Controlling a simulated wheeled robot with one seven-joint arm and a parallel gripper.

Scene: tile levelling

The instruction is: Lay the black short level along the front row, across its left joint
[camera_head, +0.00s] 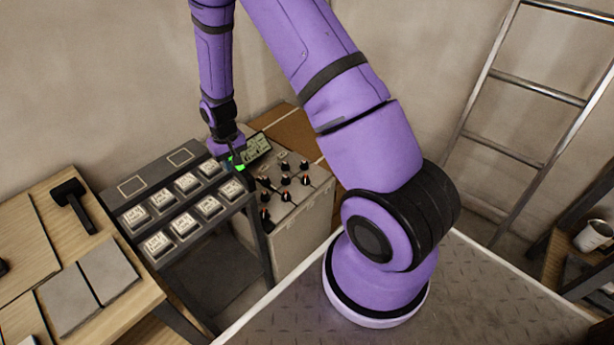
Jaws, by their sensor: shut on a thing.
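My gripper (231,157) is at the top middle-left, pointing down over the right end of the dark rack. It is shut on a small dark thing with bright green spots, which looks like the black short level (239,167). The level is small in the picture and partly hidden by the fingers, so its full length and tilt are hard to tell. Two grey tiles, one on the right (108,268) and one on the left (69,300), lie on the wooden bench at lower left with a dark joint between them. Other tiles are cut off by the picture edge.
The dark rack (180,265) carries several white labelled blocks (186,182). A grey box (303,222) with several black and orange knobs and a dark panel (257,148) stands right of it. A black mallet (72,203) lies on the wooden bench (140,300). A ladder (520,90) leans at right.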

